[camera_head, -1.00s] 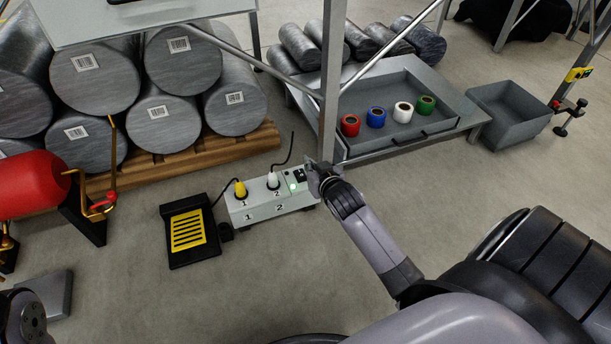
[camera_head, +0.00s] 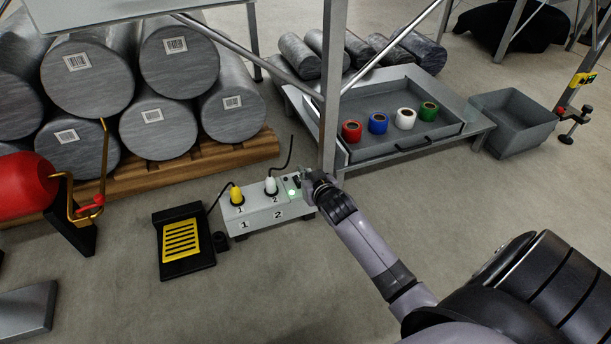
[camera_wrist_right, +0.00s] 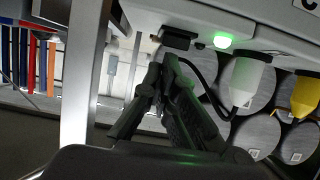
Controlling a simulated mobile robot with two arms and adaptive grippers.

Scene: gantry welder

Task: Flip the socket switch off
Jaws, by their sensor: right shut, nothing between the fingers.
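The white socket box (camera_head: 262,212) stands on the floor with a yellow plug (camera_head: 236,195) and a white plug (camera_head: 271,187) in its top. A green light (camera_head: 292,193) glows at its right end. The black switch (camera_head: 296,181) is beside the light; it also shows in the right wrist view (camera_wrist_right: 176,38). My right gripper (camera_head: 308,184) is shut and empty at the box's right end, close to the switch. In the right wrist view its fingers (camera_wrist_right: 168,68) are just below the switch; I cannot tell whether they touch it. My left gripper is out of view.
A metal table leg (camera_head: 331,90) rises right behind the box and my right gripper. A black and yellow pedal (camera_head: 182,241) lies to the left. A tray (camera_head: 400,140) with coloured rolls stands behind right. Floor in front is clear.

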